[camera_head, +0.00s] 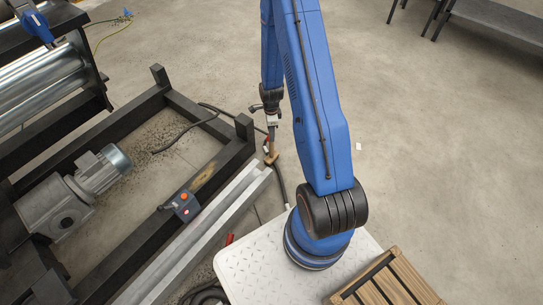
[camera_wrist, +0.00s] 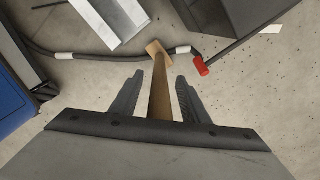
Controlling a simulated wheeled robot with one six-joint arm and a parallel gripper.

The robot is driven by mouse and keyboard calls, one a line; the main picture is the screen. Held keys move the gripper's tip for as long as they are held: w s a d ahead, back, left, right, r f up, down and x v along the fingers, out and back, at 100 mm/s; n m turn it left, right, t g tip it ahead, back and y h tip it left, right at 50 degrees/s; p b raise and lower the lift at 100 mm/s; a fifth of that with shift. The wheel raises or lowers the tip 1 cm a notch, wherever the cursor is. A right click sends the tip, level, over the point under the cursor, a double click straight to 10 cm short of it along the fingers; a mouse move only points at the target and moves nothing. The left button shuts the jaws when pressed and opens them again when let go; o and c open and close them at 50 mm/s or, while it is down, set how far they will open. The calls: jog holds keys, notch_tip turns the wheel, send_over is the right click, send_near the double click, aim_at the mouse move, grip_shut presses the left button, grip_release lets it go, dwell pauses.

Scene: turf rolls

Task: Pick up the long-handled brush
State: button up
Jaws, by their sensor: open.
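The long-handled brush shows in the wrist view as a tan wooden handle (camera_wrist: 159,92) running between my two fingers, with a small flat tan head (camera_wrist: 157,48) at its far end near the floor. My gripper (camera_wrist: 160,80) is open, with one finger on each side of the handle and a visible gap on both sides. In the head view my gripper (camera_head: 272,122) points down beside the frame, and the tan brush head (camera_head: 271,158) shows just below it. Most of the handle is hidden there. I cannot tell how the brush is supported.
A black machine frame (camera_head: 215,122) and a long grey metal beam (camera_head: 205,235) lie to the left. A dark cable (camera_wrist: 100,57) with a red end piece (camera_wrist: 201,66) lies near the brush head. A motor (camera_head: 100,170) sits farther left. The floor to the right is mostly clear.

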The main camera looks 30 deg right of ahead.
jog(key=shift+c, duration=0.4)
grip_shut()
jog(key=shift+r, duration=0.1)
